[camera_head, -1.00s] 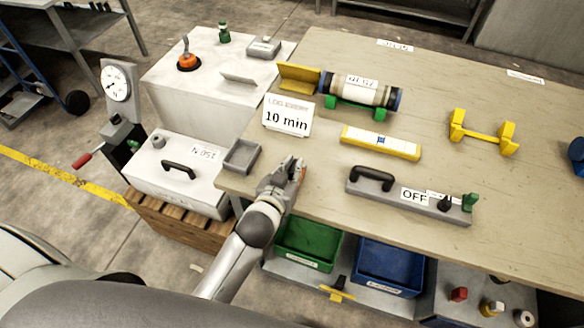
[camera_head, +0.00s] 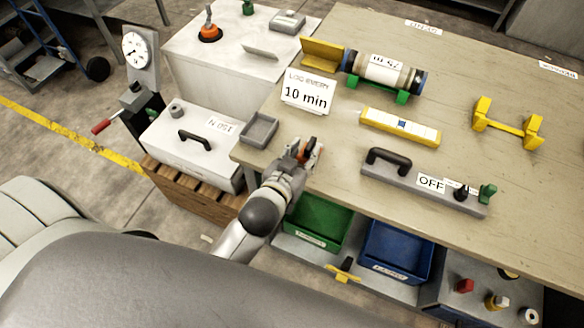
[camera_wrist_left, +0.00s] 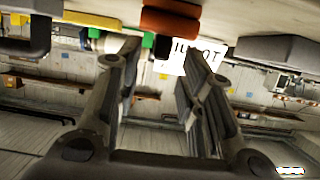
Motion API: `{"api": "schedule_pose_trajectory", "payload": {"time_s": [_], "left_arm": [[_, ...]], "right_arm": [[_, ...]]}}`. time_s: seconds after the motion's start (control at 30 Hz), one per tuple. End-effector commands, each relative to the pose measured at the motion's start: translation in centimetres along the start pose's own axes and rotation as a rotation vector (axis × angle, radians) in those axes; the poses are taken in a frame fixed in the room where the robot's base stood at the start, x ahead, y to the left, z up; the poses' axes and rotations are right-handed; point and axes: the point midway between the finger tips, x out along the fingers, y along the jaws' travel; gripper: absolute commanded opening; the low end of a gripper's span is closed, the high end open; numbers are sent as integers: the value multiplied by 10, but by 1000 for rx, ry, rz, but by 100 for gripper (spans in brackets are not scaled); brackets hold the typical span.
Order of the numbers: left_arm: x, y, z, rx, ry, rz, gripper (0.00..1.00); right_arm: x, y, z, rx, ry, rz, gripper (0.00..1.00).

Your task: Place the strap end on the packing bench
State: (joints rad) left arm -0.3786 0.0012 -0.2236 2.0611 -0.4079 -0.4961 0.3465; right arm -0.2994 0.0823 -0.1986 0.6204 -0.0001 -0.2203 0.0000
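An orange-red piece (camera_head: 303,152), which I take to be the strap end, shows at my left gripper (camera_head: 302,148), by the near left edge of the packing bench (camera_head: 340,165). In the left wrist view the orange-red piece (camera_wrist_left: 170,20) is at the top, just beyond the fingertips. The fingers of the left gripper (camera_wrist_left: 162,48) stand apart with a clear gap; I see no firm hold on the piece. Whether it rests on the bench top is hard to tell. My right gripper is not in view.
A grey tray (camera_head: 260,130) lies left of the gripper and a "10 min" sign (camera_head: 306,93) stands behind it. A yellow bar (camera_head: 400,127) and a grey handled bar (camera_head: 425,185) lie to the right. Green (camera_head: 318,222) and blue (camera_head: 397,250) bins are below the edge.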

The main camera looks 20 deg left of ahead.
Motion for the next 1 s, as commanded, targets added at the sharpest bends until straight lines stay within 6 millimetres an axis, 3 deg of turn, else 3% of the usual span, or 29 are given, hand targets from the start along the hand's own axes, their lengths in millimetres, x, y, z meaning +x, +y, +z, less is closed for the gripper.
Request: {"api": "schedule_pose_trajectory", "payload": {"time_s": [0.2,0.4,0.63,1.0], "left_arm": [[-42,0,2,-2,-3,1,36],[-68,0,2,-1,-2,0,36],[-80,0,0,0,0,0,36],[-80,0,0,0,0,0,36]], "right_arm": [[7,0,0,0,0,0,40],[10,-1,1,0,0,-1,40],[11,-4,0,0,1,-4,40],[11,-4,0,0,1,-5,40]]}}
